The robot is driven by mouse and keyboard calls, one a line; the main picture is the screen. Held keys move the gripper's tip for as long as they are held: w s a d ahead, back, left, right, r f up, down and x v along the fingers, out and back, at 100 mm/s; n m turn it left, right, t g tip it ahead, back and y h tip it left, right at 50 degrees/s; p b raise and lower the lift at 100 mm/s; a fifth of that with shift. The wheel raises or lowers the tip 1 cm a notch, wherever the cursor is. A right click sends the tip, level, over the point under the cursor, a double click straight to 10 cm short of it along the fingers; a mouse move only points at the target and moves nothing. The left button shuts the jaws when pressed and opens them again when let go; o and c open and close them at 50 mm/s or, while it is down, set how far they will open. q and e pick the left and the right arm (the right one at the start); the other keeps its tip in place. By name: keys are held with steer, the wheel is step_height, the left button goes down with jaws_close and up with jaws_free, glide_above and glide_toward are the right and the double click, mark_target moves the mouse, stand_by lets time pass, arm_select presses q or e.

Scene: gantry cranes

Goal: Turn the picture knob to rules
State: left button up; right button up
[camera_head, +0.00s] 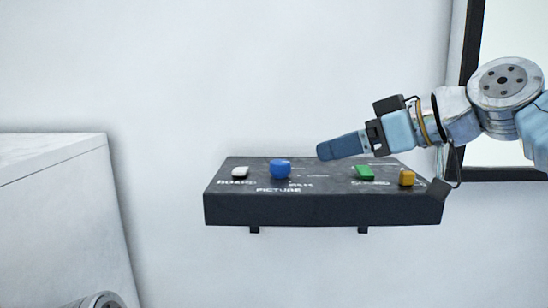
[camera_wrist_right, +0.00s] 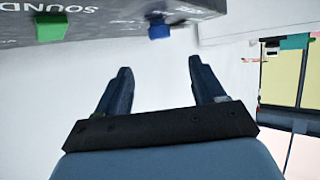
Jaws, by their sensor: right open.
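The blue picture knob (camera_head: 280,169) sits on the dark control panel (camera_head: 322,209), above the word PICTURE. In the right wrist view the blue knob (camera_wrist_right: 158,30) shows at the top, beyond the fingertips. My right gripper (camera_head: 324,151) comes in from the right above the panel, its fingers pointing left toward the knob and apart from it. In the right wrist view my right gripper (camera_wrist_right: 158,72) has its two fingers spread with nothing between them. The small lettering around the knob is too blurred to read fully. A grey rounded piece at the bottom left may be part of my left arm; no left gripper shows.
The panel also bears a white control (camera_head: 240,172), a green one (camera_head: 364,172) and a yellow one (camera_head: 407,177). A white cabinet (camera_head: 60,210) stands at the left. A dark frame (camera_head: 470,60) is on the wall at the right. The space above the panel's left part is clear.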

mark_target(281, 162)
steer(key=p+x, duration=0.2)
steer(key=x, duration=1)
steer(key=shift+a+f+p, duration=0.1)
steer(key=shift+f+p, duration=0.1)
steer(key=shift+p, duration=0.15)
steer(key=shift+c, duration=0.5)
steer(key=c, duration=1)
